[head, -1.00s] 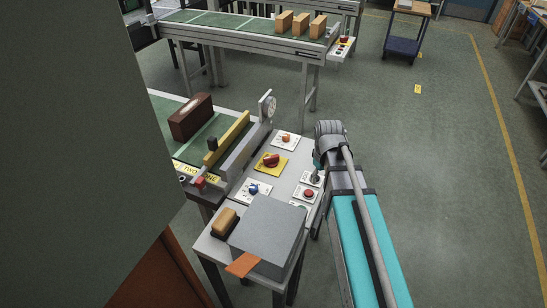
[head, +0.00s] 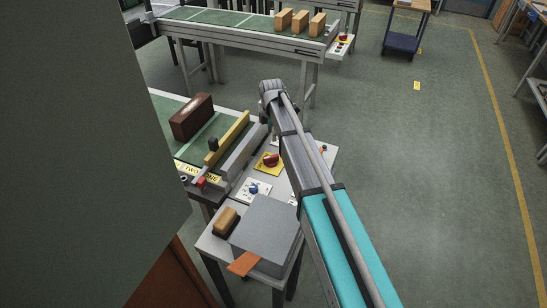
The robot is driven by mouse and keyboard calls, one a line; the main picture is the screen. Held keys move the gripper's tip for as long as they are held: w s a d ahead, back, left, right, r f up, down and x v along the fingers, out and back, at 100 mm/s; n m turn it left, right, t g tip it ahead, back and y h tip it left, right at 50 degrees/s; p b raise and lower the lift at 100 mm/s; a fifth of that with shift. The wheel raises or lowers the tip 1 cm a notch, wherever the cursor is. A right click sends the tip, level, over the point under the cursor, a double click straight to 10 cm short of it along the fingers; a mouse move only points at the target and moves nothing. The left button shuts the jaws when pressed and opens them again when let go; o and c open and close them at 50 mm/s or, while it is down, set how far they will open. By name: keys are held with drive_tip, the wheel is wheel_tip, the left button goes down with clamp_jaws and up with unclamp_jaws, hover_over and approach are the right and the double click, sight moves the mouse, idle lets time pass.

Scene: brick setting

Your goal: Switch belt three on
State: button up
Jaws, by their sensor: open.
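My gripper (head: 268,112) is at the end of my arm, over the far end of the control table (head: 213,243). It is open, with its fingers mostly hidden by my wrist, and I see nothing held. On the table are a red rotary knob on a yellow plate (head: 268,163) and a blue knob on a white plate (head: 254,189). My arm covers most of the other controls; a small part of one shows at the right edge (head: 323,149). No label for belt three is readable, and I cannot tell any switch's setting.
A green belt (head: 168,108) with a dark red brick (head: 191,117) runs at left. A farther belt (head: 235,22) carries tan bricks.

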sight(271, 157)
drive_tip(key=shift+w+a, duration=0.15)
drive_tip(key=shift+a, duration=0.05)
drive_tip(key=shift+f, duration=0.2)
wheel_tip(271, 157, down, 13)
drive_tip(key=b, duration=1.3)
drive_tip(key=shift+f+b, duration=0.15)
drive_tip(key=shift+b, duration=0.25)
idle(0.3)
